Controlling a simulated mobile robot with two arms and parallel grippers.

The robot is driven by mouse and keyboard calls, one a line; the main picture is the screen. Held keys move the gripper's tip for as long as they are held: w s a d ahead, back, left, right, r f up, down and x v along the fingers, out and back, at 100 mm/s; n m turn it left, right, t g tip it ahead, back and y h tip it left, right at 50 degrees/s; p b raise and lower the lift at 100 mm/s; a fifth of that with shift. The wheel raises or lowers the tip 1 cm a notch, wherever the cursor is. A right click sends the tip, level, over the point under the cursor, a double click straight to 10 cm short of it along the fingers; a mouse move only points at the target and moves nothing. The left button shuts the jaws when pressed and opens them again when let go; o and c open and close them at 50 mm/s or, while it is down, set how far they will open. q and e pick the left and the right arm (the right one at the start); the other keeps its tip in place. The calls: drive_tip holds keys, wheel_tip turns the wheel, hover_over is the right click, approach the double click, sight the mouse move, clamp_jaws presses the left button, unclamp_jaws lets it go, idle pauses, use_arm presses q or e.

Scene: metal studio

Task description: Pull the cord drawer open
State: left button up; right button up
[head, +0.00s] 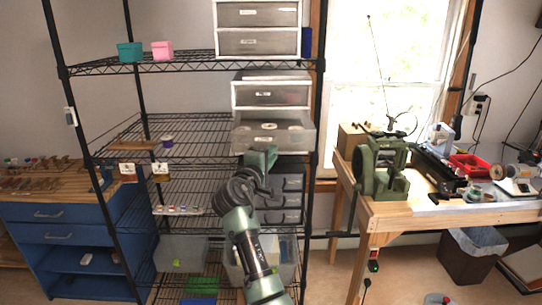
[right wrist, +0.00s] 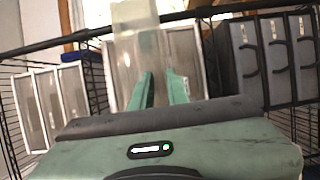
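The cord drawer (head: 297,138) looks to be the translucent lower drawer of the grey-and-white unit on the middle shelf. It sticks out from the unit, with its inside showing from above and a small pale round thing in it. My right gripper (head: 262,158) is just below and in front of this drawer's front. In the right wrist view its two green fingers (right wrist: 161,80) stand apart with a gap between them, and I see nothing clasped. A translucent drawer part (right wrist: 135,35) shows beyond the fingertips. Whether the fingers touch the drawer is unclear. My left gripper is out of view.
The black wire rack (head: 190,66) has posts on both sides. Another drawer unit (head: 257,28) stands above, and dark grey drawers (head: 292,200) are below, behind my arm. A wooden workbench (head: 440,212) with a green machine (head: 380,165) is at right. A blue cabinet (head: 65,230) is at left.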

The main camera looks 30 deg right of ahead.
drive_tip(key=b+v, duration=0.2)
drive_tip(key=v, duration=0.5)
drive_tip(key=shift+s+a+b, duration=0.2)
drive_tip(key=shift+b, duration=0.15)
